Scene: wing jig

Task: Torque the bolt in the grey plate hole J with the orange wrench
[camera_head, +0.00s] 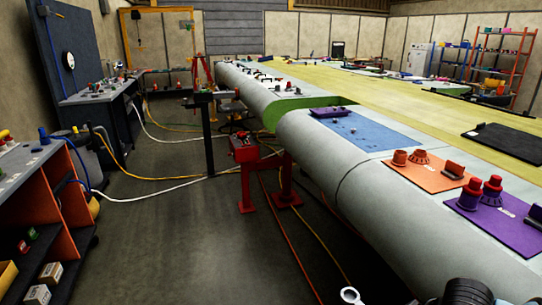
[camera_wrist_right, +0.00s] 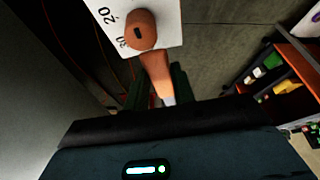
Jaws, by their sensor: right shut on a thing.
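My right gripper (camera_wrist_right: 157,88) shows in the right wrist view, its dark fingers shut on the orange wrench (camera_wrist_right: 152,66). The wrench has a rounded orange head, and a white plate marked with numbers such as 20 and 30 sits at that end. In the head view a pale ring-shaped end (camera_head: 350,296) shows at the bottom edge; I cannot tell if it belongs to the wrench. A dark part of my right arm shows at the bottom right of that view. I cannot make out the grey plate, hole J or its bolt. My left gripper is not in view.
The long wing (camera_head: 345,150) carries a blue mat (camera_head: 375,135), an orange mat (camera_head: 425,175) and a purple mat (camera_head: 505,225) with red and purple parts. A red stand (camera_head: 245,165) is beside the wing. Hoses cross the floor. An orange cabinet (camera_head: 75,195) stands left.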

